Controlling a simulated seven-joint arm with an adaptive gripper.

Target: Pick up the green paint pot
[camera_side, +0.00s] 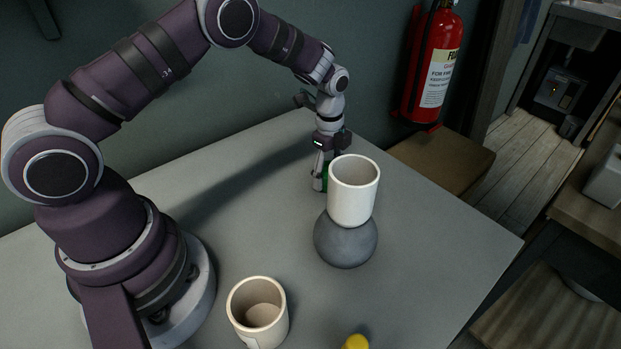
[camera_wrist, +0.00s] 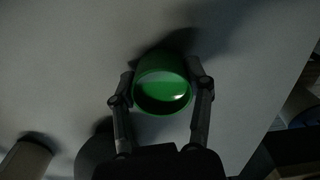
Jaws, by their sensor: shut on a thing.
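The green paint pot (camera_wrist: 162,85) is between the two fingers of my gripper (camera_wrist: 160,92) in the wrist view. The fingers touch it on its left and right sides, and its open rim faces the camera. In the side view my gripper (camera_side: 321,178) points down at the far part of the table. Only a sliver of the green pot (camera_side: 325,172) shows there, behind the white cup and a finger. I cannot tell whether the pot is clear of the tabletop.
A white cup (camera_side: 353,190) sits on a grey ball (camera_side: 345,240) just in front of my gripper. A cream cup (camera_side: 257,312) stands near the front, with a yellow object (camera_side: 356,343) at the bottom edge. The grey table (camera_side: 440,235) is bare at right.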

